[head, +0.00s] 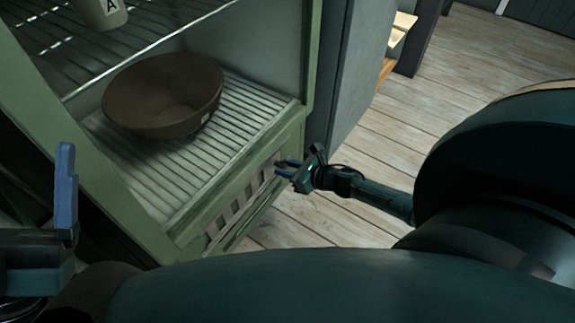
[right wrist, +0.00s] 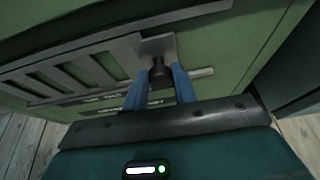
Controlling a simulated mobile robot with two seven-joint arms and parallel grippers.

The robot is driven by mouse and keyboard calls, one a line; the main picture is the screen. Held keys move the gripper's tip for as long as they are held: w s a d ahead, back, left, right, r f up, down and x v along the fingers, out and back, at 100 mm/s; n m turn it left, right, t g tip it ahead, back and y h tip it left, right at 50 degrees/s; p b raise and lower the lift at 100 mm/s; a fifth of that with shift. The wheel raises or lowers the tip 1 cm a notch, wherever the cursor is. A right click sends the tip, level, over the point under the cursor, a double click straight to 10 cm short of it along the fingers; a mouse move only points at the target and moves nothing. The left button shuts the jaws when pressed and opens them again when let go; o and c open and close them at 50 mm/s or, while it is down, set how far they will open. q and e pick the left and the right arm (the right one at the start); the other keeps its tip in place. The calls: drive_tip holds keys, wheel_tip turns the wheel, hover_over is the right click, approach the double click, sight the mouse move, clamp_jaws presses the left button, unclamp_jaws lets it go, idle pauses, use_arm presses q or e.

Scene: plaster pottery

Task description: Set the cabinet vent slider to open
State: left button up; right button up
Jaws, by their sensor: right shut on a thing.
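The green cabinet (head: 205,238) has a slotted vent (head: 236,206) low on its front. In the right wrist view the vent (right wrist: 85,72) shows its slots to the left of a pale plate with a dark slider knob (right wrist: 157,72). My right gripper (head: 279,168) is at the right end of the vent. In the wrist view its blue fingers (right wrist: 161,84) are on both sides of the knob, shut on it. The fingers partly hide the knob. My left gripper (head: 66,195) is at the left edge, away from the vent; one blue finger shows clearly, so its opening is unclear.
A brown bowl (head: 160,100) stands on the cabinet's lower slatted shelf (head: 235,130). A jar marked A (head: 100,12) stands on the wire shelf above. A grey door or panel (head: 348,75) is at the cabinet's right. The plank floor (head: 465,85) is clear on the right.

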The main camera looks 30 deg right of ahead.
clamp_jaws()
drive_tip(key=d, duration=0.1)
drive_tip(key=w+d, duration=0.1)
drive_tip(key=d, duration=0.1)
drive_tip(key=shift+w+d, duration=0.1)
drive_tip(key=shift+w, duration=0.05)
drive_tip(key=o, duration=0.8)
unclamp_jaws()
use_arm(q)
drive_tip(key=shift+s+r+m+h, duration=0.1)
drive_tip(key=shift+r+m+h, duration=0.1)
drive_tip(key=shift+m+h, duration=0.15)
